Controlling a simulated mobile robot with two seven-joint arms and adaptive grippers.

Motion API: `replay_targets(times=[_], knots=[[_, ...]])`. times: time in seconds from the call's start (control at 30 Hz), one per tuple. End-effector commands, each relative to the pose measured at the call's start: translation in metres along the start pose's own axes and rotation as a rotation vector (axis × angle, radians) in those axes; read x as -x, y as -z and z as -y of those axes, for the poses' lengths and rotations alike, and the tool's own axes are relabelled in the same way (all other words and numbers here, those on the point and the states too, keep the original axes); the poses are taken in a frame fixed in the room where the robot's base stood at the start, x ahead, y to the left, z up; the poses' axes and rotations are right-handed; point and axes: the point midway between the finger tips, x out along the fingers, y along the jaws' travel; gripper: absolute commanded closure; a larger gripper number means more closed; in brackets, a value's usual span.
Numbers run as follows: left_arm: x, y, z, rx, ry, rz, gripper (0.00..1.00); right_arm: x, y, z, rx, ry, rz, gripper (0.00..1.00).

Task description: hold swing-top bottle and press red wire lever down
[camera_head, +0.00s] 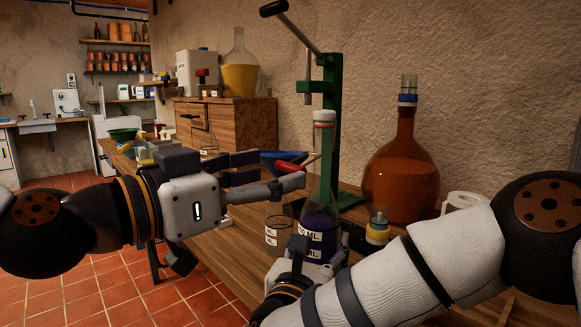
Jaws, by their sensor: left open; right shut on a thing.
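The swing-top bottle (318,214) is clear glass with dark purple contents, a white label and a pale stopper (324,116) on its long neck. It stands upright at the wooden table. My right gripper (321,252) is shut on its lower body, partly covering it. The red wire lever (290,167) sticks out to the left of the neck, angled slightly up toward it. My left gripper (278,171) is open, left of the bottle, with its fingertips close to the lever. I cannot tell whether a fingertip touches the lever.
A green press stand (331,100) with a long handle rises behind the bottle. A large amber demijohn (401,174) stands to the right, with a small yellow-based jar (378,228) before it. A glass beaker (277,231) is beside the bottle. A blue bowl (284,157) lies behind my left gripper.

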Motion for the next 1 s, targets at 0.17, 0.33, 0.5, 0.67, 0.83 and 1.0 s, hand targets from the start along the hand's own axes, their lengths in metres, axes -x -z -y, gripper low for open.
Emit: replay_targets(times=[0.17, 0.33, 0.5, 0.67, 0.83, 1.0], knots=[[-0.034, -0.001, 0.000, 0.001, -0.001, 0.000, 0.38, 0.000, 0.004, 0.000, -0.001, -0.003, -0.009, 1.00], [-0.045, 0.000, 0.000, 0.002, -0.001, -0.001, 0.38, 0.000, 0.004, 0.000, -0.001, -0.003, -0.008, 1.00], [-0.045, 0.000, 0.000, 0.002, -0.001, -0.002, 0.38, 0.000, 0.004, 0.000, -0.001, -0.003, -0.008, 1.00], [-0.045, 0.000, 0.000, 0.002, -0.001, -0.002, 0.66, 0.000, 0.004, 0.000, -0.001, -0.002, -0.008, 1.00], [-0.045, 0.000, 0.000, 0.001, -0.001, -0.002, 0.88, 0.000, 0.004, 0.000, 0.000, -0.003, -0.008, 1.00], [-0.047, -0.007, 0.000, 0.003, -0.001, -0.052, 0.88, 0.000, 0.004, 0.000, 0.000, -0.003, -0.007, 1.00]])
